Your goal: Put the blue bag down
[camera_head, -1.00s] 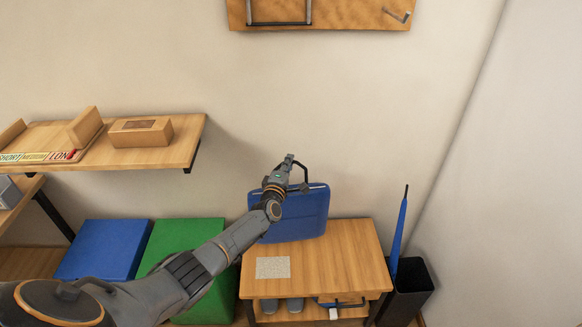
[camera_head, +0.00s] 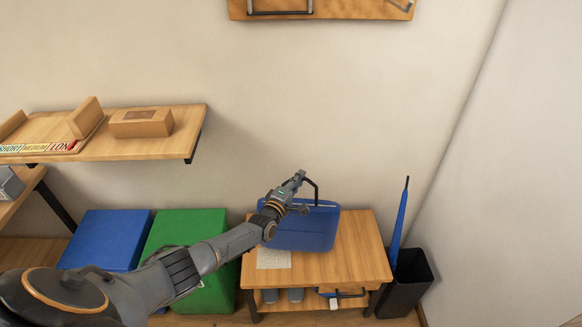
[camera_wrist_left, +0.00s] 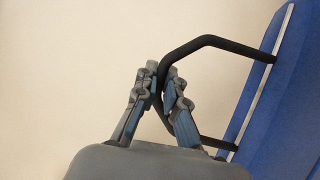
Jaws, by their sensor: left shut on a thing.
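The blue bag (camera_head: 304,232) is a flat blue case with a black handle (camera_head: 315,190). In the head view it is over the small wooden table (camera_head: 358,240) and in front of the wall. Whether its lower edge touches the tabletop I cannot tell. My left gripper (camera_head: 299,184) is at the top of the bag, shut on the handle. In the left wrist view the fingers (camera_wrist_left: 158,88) close around the black handle (camera_wrist_left: 215,42), and the bag's blue side (camera_wrist_left: 285,105) is at the right. My right gripper is not in view.
A grey speckled mat (camera_head: 273,259) lies on the table's front left. A black bin (camera_head: 407,285) with a blue umbrella (camera_head: 399,228) stands right of the table. Blue (camera_head: 105,238) and green (camera_head: 190,262) boxes stand left. A wall shelf (camera_head: 185,137) is above them.

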